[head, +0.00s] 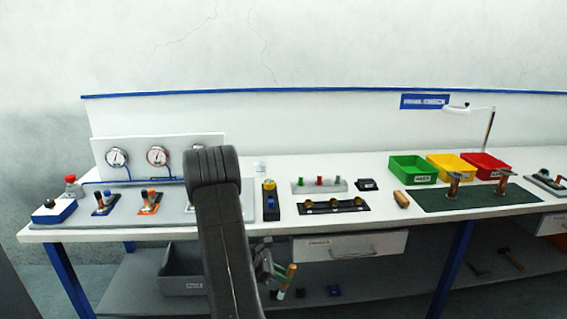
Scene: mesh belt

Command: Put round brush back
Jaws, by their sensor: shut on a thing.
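The round brush (288,280) appears as a thin tan stick with a pale lower end, tilted, in front of the bench's lower shelf. My gripper (277,272) is shut on it, below the level of the bench top and just right of my dark arm. My arm hides part of the gripper. The brush's bristles are too small to make out.
The white bench top (375,228) carries a gauge panel (137,158), valve blocks, a black tray (333,205) and a wooden block (402,199). Green (412,178), yellow (447,175) and red (485,173) bins stand behind a green mat (475,204). A drawer (350,246) hangs below.

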